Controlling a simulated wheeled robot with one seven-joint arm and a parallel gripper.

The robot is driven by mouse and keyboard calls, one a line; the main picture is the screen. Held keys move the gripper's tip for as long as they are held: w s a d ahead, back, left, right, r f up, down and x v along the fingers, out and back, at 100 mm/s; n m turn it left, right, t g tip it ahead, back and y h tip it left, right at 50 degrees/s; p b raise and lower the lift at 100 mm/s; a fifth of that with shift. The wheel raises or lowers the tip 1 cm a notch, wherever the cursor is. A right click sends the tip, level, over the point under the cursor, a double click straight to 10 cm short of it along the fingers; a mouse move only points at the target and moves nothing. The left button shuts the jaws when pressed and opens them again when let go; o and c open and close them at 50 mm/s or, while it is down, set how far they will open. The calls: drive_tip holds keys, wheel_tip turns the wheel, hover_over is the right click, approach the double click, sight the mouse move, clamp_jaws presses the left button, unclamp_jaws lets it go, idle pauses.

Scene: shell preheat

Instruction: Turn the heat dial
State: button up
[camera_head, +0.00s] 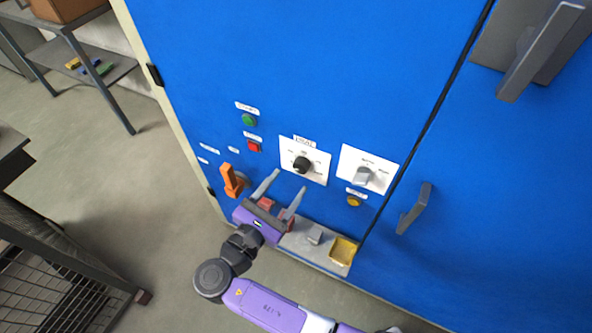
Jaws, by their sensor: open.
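A black round dial (302,163) sits on a white plate on the blue cabinet front, under a small label that I cannot read for sure. A grey knob (363,177) sits on a second white plate to its right. I cannot tell from the lettering which one is the heat dial. My purple gripper (290,180) is open, with its two grey fingers pointing up toward the panel, just below the black dial. Nothing is seen between the fingertips. They look apart from the dial, though the depth is hard to judge.
An orange lever (230,181) is left of my gripper. A green button (249,120), a red button (254,146) and a yellow button (354,200) are on the panel. A grey ledge (290,241) with a yellow tray (342,251) juts out below. Door handles (414,209) protrude at right.

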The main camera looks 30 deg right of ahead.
sight(299, 169)
drive_tip(key=shift+p+x, duration=0.35)
drive_tip(key=shift+x, duration=2.1)
clamp_jaws()
